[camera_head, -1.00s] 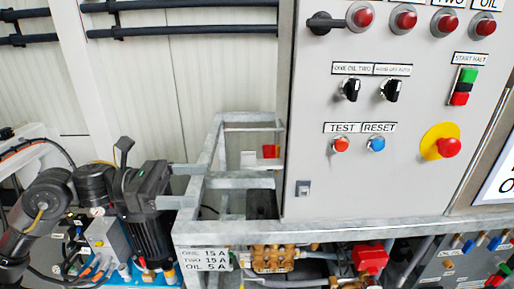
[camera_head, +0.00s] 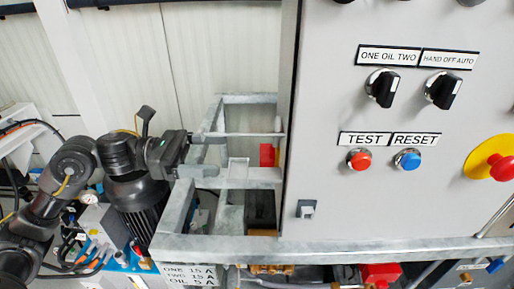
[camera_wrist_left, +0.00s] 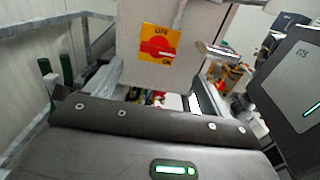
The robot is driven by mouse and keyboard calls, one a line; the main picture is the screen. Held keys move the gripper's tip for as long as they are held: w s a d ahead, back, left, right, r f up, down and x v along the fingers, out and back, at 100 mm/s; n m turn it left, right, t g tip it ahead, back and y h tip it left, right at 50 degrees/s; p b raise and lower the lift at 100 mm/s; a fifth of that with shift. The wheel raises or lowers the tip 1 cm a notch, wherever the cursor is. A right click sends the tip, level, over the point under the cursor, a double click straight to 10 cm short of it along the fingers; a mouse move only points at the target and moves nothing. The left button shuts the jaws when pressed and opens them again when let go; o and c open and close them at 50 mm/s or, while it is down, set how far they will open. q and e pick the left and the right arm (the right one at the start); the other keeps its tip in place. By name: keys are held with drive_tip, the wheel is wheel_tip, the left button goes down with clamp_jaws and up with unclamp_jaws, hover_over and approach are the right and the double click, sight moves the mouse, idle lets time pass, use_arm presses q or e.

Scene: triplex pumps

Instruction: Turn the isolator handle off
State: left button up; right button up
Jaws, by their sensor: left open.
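The isolator handle (camera_wrist_left: 160,46) is a red rotary handle on a yellow plate, fixed to the side of the grey cabinet in the left wrist view. The plate reads OFF at the top and ON at the lower right. The handle lies roughly level, with a white mark towards its right end. My left gripper (camera_head: 214,154) is open and empty left of the cabinet in the head view, its fingers pointing right. My right gripper is out of view.
The cabinet front (camera_head: 350,205) carries two black selector knobs, TEST and RESET buttons and a yellow-backed emergency stop (camera_head: 489,158). A galvanised frame (camera_head: 350,247) runs below it and to its left, under my gripper. A dark motor (camera_head: 138,205) stands close below my arm.

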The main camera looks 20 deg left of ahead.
sight(267, 155)
use_arm(q)
drive_tip(key=p+x, duration=0.3)
drive_tip(key=x, duration=0.6)
drive_tip(key=shift+w+d+p, duration=0.2)
drive_tip(key=shift+p, duration=0.2)
drive_tip(key=c, duration=1)
